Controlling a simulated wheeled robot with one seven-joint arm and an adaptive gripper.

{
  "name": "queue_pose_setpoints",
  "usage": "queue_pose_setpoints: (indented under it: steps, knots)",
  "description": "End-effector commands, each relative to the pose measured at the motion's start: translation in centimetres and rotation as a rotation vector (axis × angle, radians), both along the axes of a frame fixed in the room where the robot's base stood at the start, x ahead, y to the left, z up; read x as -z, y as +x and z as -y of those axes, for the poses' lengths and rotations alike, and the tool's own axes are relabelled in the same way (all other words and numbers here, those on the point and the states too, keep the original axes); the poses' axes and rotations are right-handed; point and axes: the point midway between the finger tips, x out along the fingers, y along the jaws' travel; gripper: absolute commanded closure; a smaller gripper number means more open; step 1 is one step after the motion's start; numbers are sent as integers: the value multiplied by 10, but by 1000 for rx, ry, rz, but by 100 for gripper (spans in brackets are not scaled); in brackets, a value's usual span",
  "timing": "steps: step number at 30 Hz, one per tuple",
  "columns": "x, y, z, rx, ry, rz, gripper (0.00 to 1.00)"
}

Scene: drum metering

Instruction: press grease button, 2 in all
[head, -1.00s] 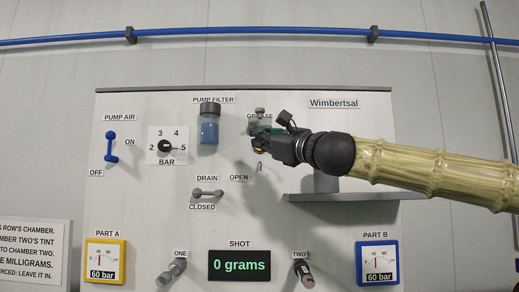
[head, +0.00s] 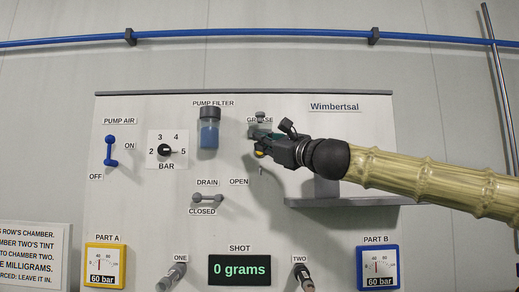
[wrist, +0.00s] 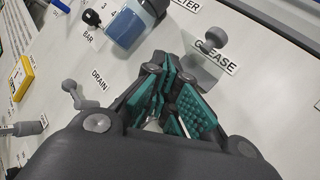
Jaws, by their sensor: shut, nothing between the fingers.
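The grease fitting shows as a grey round knob (head: 260,114) just above the GREASE label (head: 260,120), on the upper middle of the panel. I cannot tell whether the fingertips touch anything. The shot display (head: 240,269) reads 0 grams.
The pump filter (head: 209,130) stands out from the panel left of my gripper. The drain lever (head: 207,197) is lower left. A grey shelf (head: 345,202) juts out below my arm. The pump air lever (head: 110,152) and bar dial (head: 165,150) are farther left.

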Motion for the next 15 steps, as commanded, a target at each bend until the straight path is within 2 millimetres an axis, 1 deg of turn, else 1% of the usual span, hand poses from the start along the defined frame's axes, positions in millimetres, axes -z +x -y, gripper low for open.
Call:
queue_pose_setpoints:
  steps: [1,7,15]
  knots:
    - [-1,7,0,0,0,-3,100]
    - [1,27,0,0,1,-2,100]
    - [0,42,0,-1,0,-1,100]
